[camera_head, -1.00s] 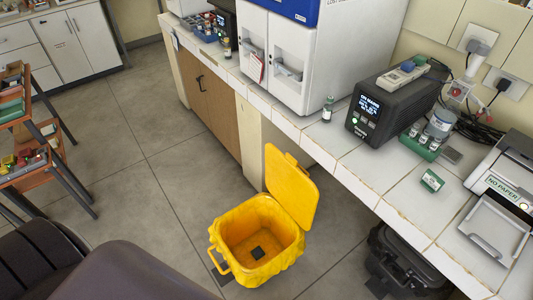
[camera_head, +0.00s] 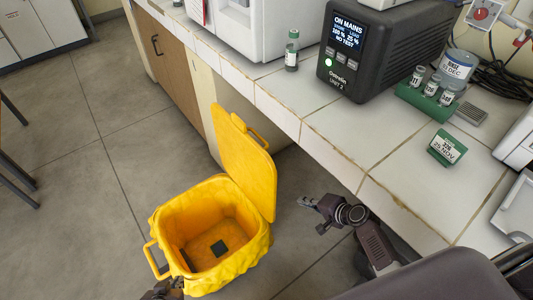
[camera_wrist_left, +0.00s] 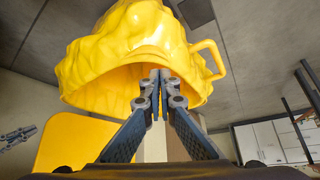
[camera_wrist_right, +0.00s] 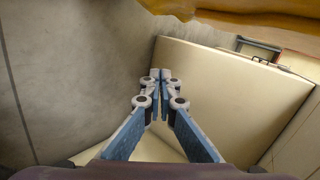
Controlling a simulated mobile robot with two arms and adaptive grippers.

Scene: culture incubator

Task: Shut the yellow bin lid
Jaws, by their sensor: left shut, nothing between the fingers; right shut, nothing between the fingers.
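The yellow bin (camera_head: 172,215) stands on the floor with its lid (camera_head: 245,160) open and upright at the back right rim, a handle on the lid's far side. A dark square lies on the bin's inner bottom. My left gripper (camera_head: 165,290) is at the bin's near left, partly cut off by the frame. In the left wrist view it (camera_wrist_left: 160,78) is shut and empty in front of the bin (camera_wrist_left: 125,45). My right gripper (camera_head: 312,203) is right of the lid and apart from it. In the right wrist view it (camera_wrist_right: 160,76) is shut and empty, with yellow (camera_wrist_right: 250,25) along the top.
A tiled bench (camera_head: 330,130) runs along the right, above and behind the lid. A green-capped bottle (camera_head: 291,52), a dark power unit (camera_head: 375,55) and a green vial rack (camera_head: 425,103) stand on it. Grey floor (camera_head: 80,220) is clear left of the bin.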

